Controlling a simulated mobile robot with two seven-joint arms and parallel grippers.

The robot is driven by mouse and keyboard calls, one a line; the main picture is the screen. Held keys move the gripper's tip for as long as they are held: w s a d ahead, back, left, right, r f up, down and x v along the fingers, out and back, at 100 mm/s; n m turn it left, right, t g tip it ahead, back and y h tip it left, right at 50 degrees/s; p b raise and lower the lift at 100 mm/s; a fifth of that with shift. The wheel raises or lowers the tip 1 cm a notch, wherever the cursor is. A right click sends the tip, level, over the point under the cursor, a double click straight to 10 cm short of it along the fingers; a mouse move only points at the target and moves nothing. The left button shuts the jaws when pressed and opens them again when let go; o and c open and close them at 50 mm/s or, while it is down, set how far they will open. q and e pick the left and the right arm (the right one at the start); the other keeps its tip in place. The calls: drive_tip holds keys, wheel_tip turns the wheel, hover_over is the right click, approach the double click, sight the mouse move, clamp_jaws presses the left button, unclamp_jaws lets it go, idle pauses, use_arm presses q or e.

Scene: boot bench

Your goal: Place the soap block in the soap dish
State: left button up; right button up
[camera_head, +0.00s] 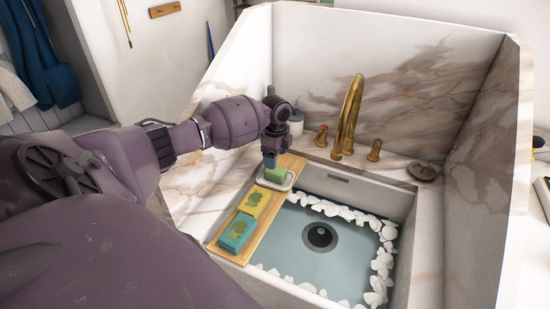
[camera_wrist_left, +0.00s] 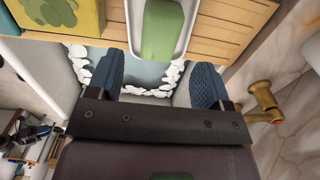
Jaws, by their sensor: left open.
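The green soap block (camera_head: 274,175) sits within the rim of the white soap dish (camera_head: 289,184) at the far end of the wooden board. In the left wrist view the block (camera_wrist_left: 162,30) shows at the top, framed by the white dish rim (camera_wrist_left: 189,22). My left gripper (camera_head: 270,153) is just above the block, pointing down, and hides part of it and the dish. In the left wrist view its two blue fingers (camera_wrist_left: 156,82) are apart with nothing between them. My right gripper is not in view.
The wooden board (camera_head: 262,229) lies along the left of the sink (camera_head: 352,249). A yellow sponge (camera_head: 254,202) and a teal sponge (camera_head: 237,232) lie on it. A brass faucet (camera_head: 349,112) stands behind, with a white bottle (camera_head: 296,124) near my wrist. White pebbles edge the basin.

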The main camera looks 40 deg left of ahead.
use_arm(q)
wheel_tip(320, 180, up, 6)
drive_tip(key=shift+f, duration=0.1)
idle(0.8)
